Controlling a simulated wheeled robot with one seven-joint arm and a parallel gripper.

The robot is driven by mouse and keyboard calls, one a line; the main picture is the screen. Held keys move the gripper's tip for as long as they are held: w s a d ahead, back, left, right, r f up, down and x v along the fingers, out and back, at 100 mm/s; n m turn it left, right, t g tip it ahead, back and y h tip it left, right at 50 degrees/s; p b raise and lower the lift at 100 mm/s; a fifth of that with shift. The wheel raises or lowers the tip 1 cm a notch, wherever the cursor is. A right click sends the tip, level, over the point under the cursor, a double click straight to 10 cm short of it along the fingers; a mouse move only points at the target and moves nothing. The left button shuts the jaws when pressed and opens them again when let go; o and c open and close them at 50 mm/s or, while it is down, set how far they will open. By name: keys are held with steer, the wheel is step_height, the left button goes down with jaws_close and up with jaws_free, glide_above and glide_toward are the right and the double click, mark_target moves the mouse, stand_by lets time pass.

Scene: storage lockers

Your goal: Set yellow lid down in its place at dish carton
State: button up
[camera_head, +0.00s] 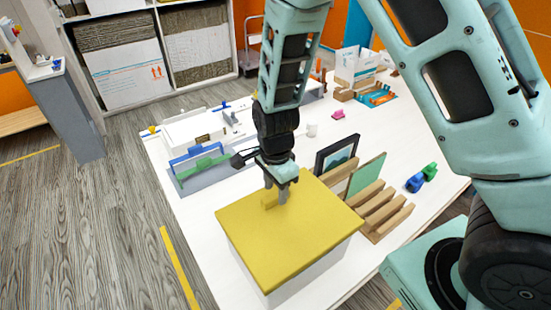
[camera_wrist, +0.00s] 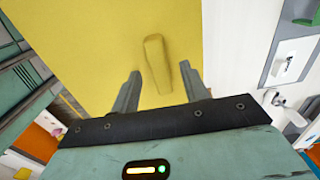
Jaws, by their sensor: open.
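The yellow lid (camera_head: 290,232) lies flat on top of the white dish carton (camera_head: 318,268) at the front of the table in the head view. It covers the carton's top, so the inside is hidden. The lid has a raised yellow handle (camera_wrist: 157,64) at its middle. My gripper (camera_head: 283,195) is at the handle, pointing down from above. In the wrist view my gripper (camera_wrist: 160,88) is open, with one finger to each side of the handle's near end and gaps between. The lid (camera_wrist: 100,45) fills much of that view.
A wooden rack (camera_head: 385,210) with a dark-framed picture (camera_head: 335,155) and a green board (camera_head: 367,174) stands right of the carton. Blue and green items (camera_head: 421,178) lie farther right. A grey tray (camera_head: 215,175) with blue and green handles lies behind left.

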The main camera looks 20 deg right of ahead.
step_height(320, 180, up, 16)
steer(key=b, duration=0.2)
steer(key=shift+s+f, duration=0.1)
stand_by(0.4)
steer(key=s+a+f+n+b, duration=0.2)
steer(key=s+f+n+b, duration=0.3)
steer(key=s+n, duration=0.5)
steer(key=s+a+f+n+b, duration=0.3)
steer(key=s+f+n+b, duration=0.3)
steer(key=s+n, duration=0.4)
steer(key=shift+s+f+n+y, duration=0.3)
steer(key=shift+f+n, duration=0.1)
steer(key=shift+n, duration=1.4)
steer(key=shift+w, duration=0.1)
